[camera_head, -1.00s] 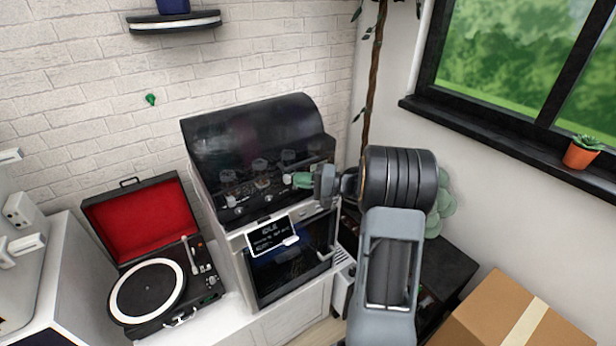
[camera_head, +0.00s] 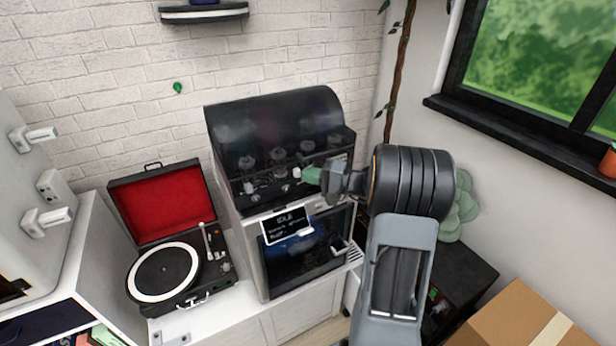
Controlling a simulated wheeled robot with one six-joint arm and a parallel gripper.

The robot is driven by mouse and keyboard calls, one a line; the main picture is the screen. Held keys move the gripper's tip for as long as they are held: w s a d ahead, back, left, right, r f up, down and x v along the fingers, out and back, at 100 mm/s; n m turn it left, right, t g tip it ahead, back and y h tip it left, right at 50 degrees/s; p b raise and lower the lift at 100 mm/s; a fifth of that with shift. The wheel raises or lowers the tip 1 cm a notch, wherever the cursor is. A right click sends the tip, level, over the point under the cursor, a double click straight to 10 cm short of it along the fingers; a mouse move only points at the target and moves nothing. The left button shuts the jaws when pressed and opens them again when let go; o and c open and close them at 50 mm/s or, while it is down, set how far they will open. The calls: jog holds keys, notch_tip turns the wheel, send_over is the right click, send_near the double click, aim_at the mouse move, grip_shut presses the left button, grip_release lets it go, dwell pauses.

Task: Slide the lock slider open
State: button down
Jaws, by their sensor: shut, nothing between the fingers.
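No part is plainly readable as the lock slider. One candidate is a small white block (camera_head: 50,187) on the pale cabinet at the far left, between two white handles. Another is a small white tab (camera_head: 305,232) at the lower edge of the display on the dark-domed machine (camera_head: 275,130).
A record player (camera_head: 165,275) with an open red-lined lid stands on the white counter left of the machine. The white handles (camera_head: 35,135) stick out from the cabinet. A cardboard box (camera_head: 520,315) is at lower right. A window (camera_head: 540,60) and a potted plant (camera_head: 609,162) are at right.

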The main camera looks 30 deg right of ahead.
jog(key=d+b, duration=0.1)
jog(key=d, duration=0.3)
jog(key=shift+d+f+b, duration=0.15)
jog(key=shift+d+b, duration=0.15)
jog(key=b+v, duration=0.1)
jog(key=v, duration=0.8)
jog(key=shift+s, duration=0.3)
